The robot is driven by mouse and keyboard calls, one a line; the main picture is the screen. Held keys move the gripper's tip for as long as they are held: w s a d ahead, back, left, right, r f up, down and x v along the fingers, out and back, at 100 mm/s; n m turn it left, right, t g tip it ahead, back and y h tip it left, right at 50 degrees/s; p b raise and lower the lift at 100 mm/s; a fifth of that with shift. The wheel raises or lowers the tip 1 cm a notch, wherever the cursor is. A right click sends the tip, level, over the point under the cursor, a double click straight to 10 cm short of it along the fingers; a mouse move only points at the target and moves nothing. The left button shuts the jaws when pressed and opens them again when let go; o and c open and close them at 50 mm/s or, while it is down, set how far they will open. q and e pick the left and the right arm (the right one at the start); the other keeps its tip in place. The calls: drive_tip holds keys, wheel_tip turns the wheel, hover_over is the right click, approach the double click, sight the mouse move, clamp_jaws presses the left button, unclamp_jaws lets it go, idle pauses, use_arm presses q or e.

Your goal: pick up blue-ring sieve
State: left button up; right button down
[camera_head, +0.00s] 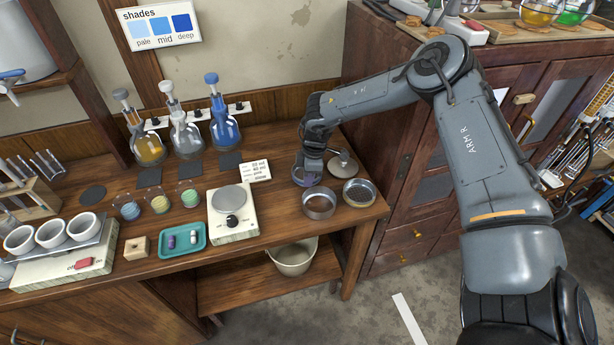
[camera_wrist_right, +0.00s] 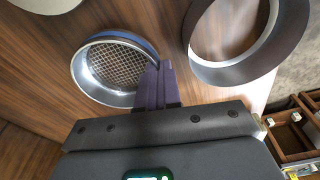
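The blue-ring sieve (camera_wrist_right: 106,72) is a round metal sieve with wire mesh and a blue band on its rim, left of centre in the right wrist view. In the head view my right gripper (camera_head: 305,178) is low over the bench's right part and mostly hides the sieve. In the right wrist view the purple fingers (camera_wrist_right: 157,84) of this gripper are close together at the sieve's right rim and look shut on it. Whether the sieve is clear of the bench cannot be told. My left gripper is not in view.
A metal ring-shaped pan (camera_head: 318,205) stands close in front of the gripper. Another round sieve (camera_head: 359,192) is near the bench's right edge, with a grey lid-like piece (camera_head: 343,163) behind it. A balance (camera_head: 232,214) stands to the left.

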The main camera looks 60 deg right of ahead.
drive_tip(key=shift+r, duration=0.1)
drive_tip(key=shift+r, duration=0.5)
drive_tip(key=r, duration=0.3)
drive_tip(key=shift+s+d+r+p, duration=0.1)
drive_tip(key=shift+s+r+p, duration=0.2)
drive_tip(key=shift+r+p, duration=0.1)
drive_tip(key=s+d+r+p, duration=0.3)
drive_tip(key=s+r, duration=0.3)
drive_tip(key=s, duration=0.4)
drive_tip(key=shift+s, duration=0.2)
